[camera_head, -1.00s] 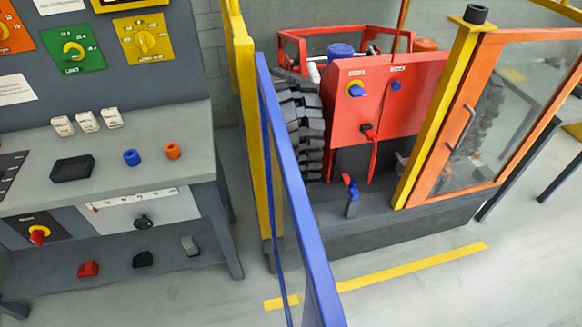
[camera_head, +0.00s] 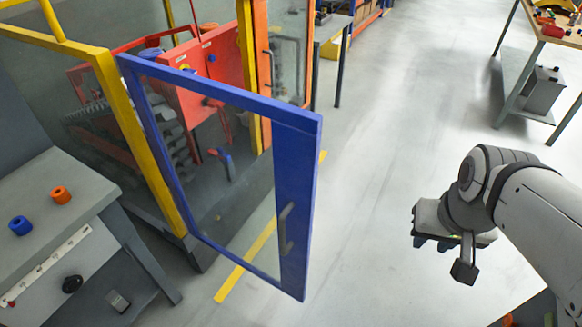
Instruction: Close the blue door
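The blue door (camera_head: 297,208) stands swung open, out from the yellow post (camera_head: 142,150) of the machine enclosure. It has a blue frame around a clear pane and a dark vertical handle (camera_head: 285,230) near its free edge. My gripper (camera_head: 445,245) is at the right of the view, well apart from the door, with open floor between them. Its fingers are small and partly turned away, so I cannot tell whether it is open or shut.
A grey workbench (camera_head: 75,205) stands at the left, close to the enclosure. An orange-framed door (camera_head: 262,75) is at the enclosure's far side. Another table (camera_head: 550,32) is at the upper right. The floor between the blue door and that table is clear.

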